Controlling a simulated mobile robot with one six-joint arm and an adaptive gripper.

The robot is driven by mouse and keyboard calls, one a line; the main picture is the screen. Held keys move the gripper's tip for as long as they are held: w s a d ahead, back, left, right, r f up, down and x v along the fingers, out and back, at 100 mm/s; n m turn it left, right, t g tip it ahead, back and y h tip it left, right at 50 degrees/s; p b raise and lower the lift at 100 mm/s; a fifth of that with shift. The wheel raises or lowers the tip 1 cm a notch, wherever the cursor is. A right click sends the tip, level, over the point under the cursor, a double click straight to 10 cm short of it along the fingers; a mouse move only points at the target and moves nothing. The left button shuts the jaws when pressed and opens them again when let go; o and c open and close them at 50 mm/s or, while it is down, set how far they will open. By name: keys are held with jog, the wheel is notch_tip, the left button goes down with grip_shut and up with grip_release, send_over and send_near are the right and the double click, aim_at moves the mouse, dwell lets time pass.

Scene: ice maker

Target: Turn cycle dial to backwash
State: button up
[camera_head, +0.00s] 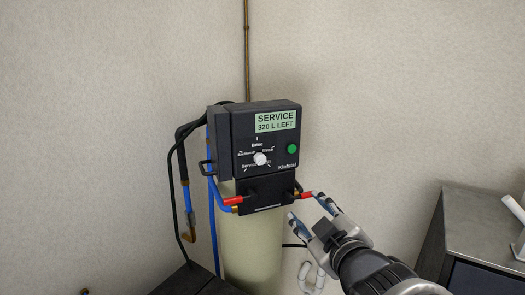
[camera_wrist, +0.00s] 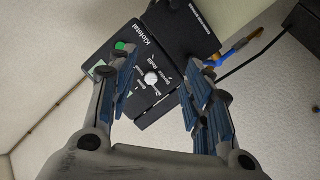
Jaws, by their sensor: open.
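The black control head (camera_head: 280,175) sits on top of a cream tank. Its white round cycle dial (camera_head: 260,159) is in the middle of the front face, ringed by small labels such as Brine and Service; a Backwash-like label sits at upper left. I cannot tell exactly where the dial points. The green display (camera_head: 275,122) reads "SERVICE 320 L LEFT". My gripper (camera_head: 307,208) is open and empty, below and right of the dial, apart from it. In the wrist view the dial (camera_wrist: 151,79) appears between the fingers of my gripper (camera_wrist: 160,75), beyond them.
A green button (camera_head: 292,149) is right of the dial. Red-ended pipe fittings (camera_head: 233,201) stick out on both sides below the head, the right one close to my fingers. Black and blue hoses (camera_head: 187,200) hang at left. A grey cabinet (camera_head: 485,225) stands at right.

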jog(key=w+a+r+n+t+y+p, duration=0.1)
jog(key=a+r+n+y, duration=0.2)
jog(key=a+r, duration=0.1)
jog(key=p, duration=0.1)
send_near(261, 160)
jog(key=x, duration=0.9)
jog(key=shift+c, duration=0.2)
jog(key=c, duration=1)
